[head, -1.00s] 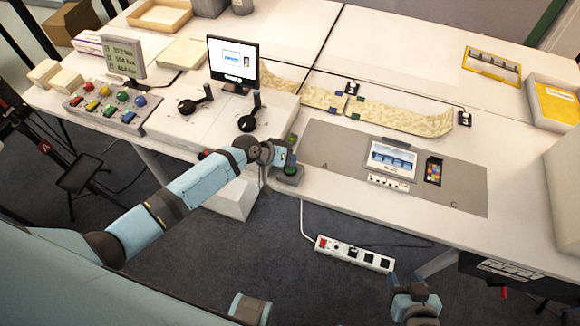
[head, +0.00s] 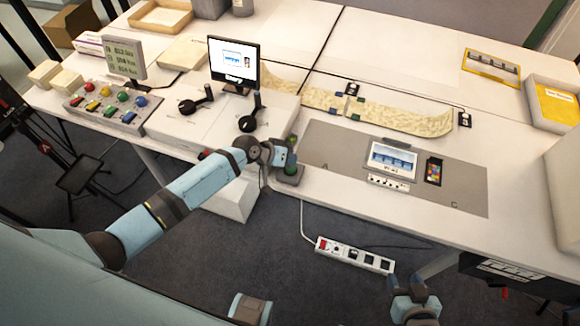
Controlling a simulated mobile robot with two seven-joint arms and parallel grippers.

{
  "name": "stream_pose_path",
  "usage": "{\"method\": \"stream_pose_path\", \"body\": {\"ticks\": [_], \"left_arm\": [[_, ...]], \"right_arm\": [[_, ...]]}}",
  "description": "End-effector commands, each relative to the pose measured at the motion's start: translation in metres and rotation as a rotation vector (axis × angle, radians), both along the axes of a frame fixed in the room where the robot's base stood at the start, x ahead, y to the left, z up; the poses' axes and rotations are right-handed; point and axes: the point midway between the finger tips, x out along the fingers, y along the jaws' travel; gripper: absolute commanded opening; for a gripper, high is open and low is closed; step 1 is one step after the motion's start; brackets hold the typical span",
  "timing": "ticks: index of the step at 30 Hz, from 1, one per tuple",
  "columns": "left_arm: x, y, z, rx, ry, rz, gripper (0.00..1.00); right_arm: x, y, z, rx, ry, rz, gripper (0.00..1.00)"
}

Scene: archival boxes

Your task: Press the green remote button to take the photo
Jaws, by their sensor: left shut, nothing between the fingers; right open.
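The green remote button (head: 290,169) sits on a small grey box (head: 289,178) at the front edge of the table, left of the grey mat. My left gripper (head: 284,160) is shut and empty, with its fingertips at the button. I cannot tell whether they touch it or press it down, because the gripper partly covers it. My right gripper (head: 419,314) is open and empty, low at the bottom of the view, in front of the table.
The grey mat (head: 320,145) bears a picture in a holder (head: 393,160) and a colour card (head: 433,171). A monitor (head: 233,62) and two black levers stand behind my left arm. A control panel with coloured knobs (head: 113,105) is at the left. A power strip (head: 354,255) lies below the table.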

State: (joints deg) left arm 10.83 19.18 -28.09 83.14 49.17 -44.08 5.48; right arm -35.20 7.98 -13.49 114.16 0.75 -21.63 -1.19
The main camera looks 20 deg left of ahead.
Motion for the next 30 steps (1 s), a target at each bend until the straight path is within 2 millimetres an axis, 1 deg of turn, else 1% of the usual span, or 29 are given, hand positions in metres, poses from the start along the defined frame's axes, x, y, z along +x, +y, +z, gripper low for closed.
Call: {"method": "stream_pose_path", "body": {"ticks": [1,4,9,16,24,26,30], "left_arm": [[-0.012,-0.003,-0.021,0.003,0.035,-0.004,0.0],[-0.012,-0.003,-0.021,0.003,0.035,-0.004,0.0],[-0.012,-0.004,-0.02,0.003,0.035,-0.004,0.0],[-0.013,-0.003,-0.013,0.003,0.036,-0.005,0.0],[-0.013,-0.003,-0.014,0.002,0.036,-0.004,0.0],[-0.013,-0.003,-0.011,0.002,0.036,-0.004,0.0],[-0.013,-0.003,0.0,0.003,0.036,-0.004,0.0]], "right_arm": [[0.0,0.0,-0.004,0.0,0.0,0.0,0.5],[0.0,0.0,-0.004,0.0,0.0,0.0,0.5],[0.0,0.0,-0.002,0.0,-0.001,0.0,0.5],[0.0,0.0,0.006,0.0,-0.002,-0.001,0.5],[0.001,0.0,0.007,0.001,-0.004,-0.001,0.5],[0.001,0.0,0.009,0.0,-0.003,-0.001,0.5],[0.0,0.0,0.018,-0.001,0.0,-0.001,0.5]]}}
